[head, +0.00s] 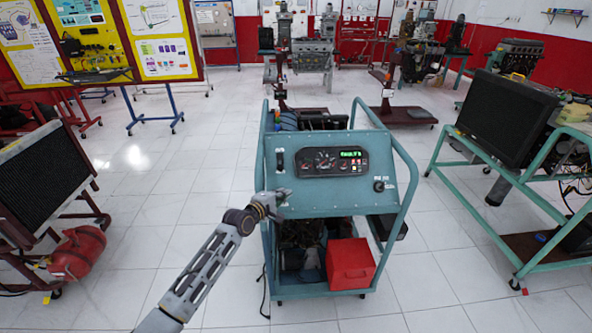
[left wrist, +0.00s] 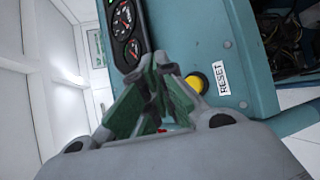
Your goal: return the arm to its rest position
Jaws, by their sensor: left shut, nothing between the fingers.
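My left arm (head: 200,275) reaches from the bottom of the head view to the front left of the teal engine trainer's panel (head: 325,172). My left gripper (head: 280,200) is at the panel's lower left corner. In the left wrist view the gripper (left wrist: 160,65) is shut and empty, its fingertips together. A yellow button (left wrist: 197,83) with a RESET label (left wrist: 220,78) is close beside the fingers. I cannot tell whether they touch the panel. A red spot shows behind the fingers, mostly hidden. My right gripper is not in view.
The trainer's blue-green frame (head: 408,180) surrounds the panel, with a red box (head: 350,264) low inside it. A radiator stand (head: 45,185) with a red tank (head: 78,252) stands at left. Another trainer with a dark screen (head: 508,117) stands at right. Tiled floor between them is clear.

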